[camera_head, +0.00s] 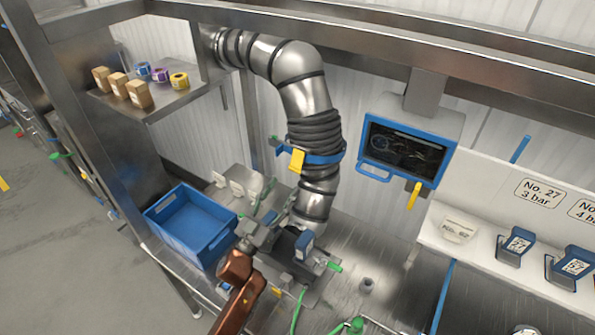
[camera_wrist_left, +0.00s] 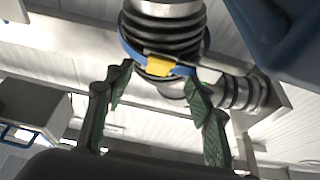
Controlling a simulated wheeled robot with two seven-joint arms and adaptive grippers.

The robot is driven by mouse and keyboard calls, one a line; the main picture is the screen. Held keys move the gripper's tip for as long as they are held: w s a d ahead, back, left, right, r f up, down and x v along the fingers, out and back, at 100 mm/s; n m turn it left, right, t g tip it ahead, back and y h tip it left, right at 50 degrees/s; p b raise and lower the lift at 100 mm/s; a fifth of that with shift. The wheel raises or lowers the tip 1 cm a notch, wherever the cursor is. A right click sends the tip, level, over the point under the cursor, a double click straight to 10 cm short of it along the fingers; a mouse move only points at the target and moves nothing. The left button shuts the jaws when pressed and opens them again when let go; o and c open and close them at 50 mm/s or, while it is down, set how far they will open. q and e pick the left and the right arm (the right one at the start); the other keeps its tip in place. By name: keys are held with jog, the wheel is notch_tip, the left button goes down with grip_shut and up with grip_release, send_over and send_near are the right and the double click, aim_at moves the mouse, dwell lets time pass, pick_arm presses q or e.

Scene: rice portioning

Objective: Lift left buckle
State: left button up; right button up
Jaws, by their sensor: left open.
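A yellow buckle (camera_head: 297,160) sits on the blue band (camera_head: 325,157) around the ribbed part of the silver duct (camera_head: 305,90). In the left wrist view the yellow buckle (camera_wrist_left: 158,66) shows on the blue band (camera_wrist_left: 133,45), in line with the gap between my fingertips. My left gripper (camera_head: 275,205) is below the buckle in the head view. In the left wrist view its green fingers (camera_wrist_left: 160,80) are spread and hold nothing. I cannot tell whether they touch the band. My right gripper is not in view.
A blue crate (camera_head: 165,203) stands left of my left arm. A screen with a blue frame (camera_head: 405,152) hangs right of the duct, with a yellow part (camera_head: 414,196) at its lower edge. A shelf (camera_head: 165,103) at upper left holds boxes and tape rolls.

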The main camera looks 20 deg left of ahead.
aim_at(293, 170)
pick_arm(q)
jog(key=p+x, duration=0.1)
jog(key=x, duration=0.6)
jog(key=shift+w+r, duration=0.15)
jog(key=shift+w, duration=0.15)
grip_shut()
dwell(0.4)
